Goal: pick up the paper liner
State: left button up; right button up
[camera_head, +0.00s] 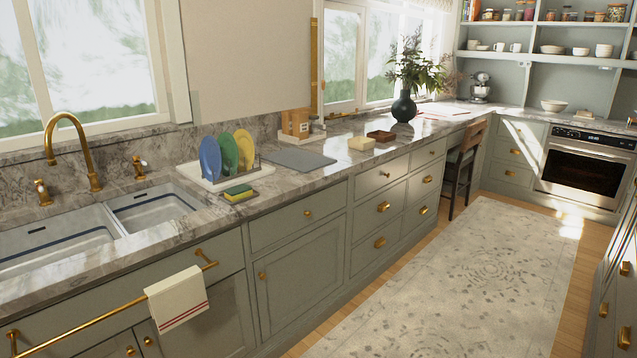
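I cannot make out a paper liner with certainty in the head view. Two small low items sit on the marble counter (335,165) right of the grey board. One is a cream block-like item (361,144). The other is a brown item (381,136), just behind and to the right of it. They are too small to tell whether either is a basket or a liner. Neither of my grippers is in view.
A dish rack (228,176) with coloured plates and a sponge (238,191) stand right of the sink (150,208). A grey board (298,158) lies beside them. A dark vase (403,106) stands farther back. The rug (470,280) is clear.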

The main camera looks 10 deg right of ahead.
aim_at(361, 144)
jog(key=i+l+z, duration=0.3)
jog(key=i, duration=0.65)
jog(key=i+z, duration=0.3)
jog(key=i, duration=0.7)
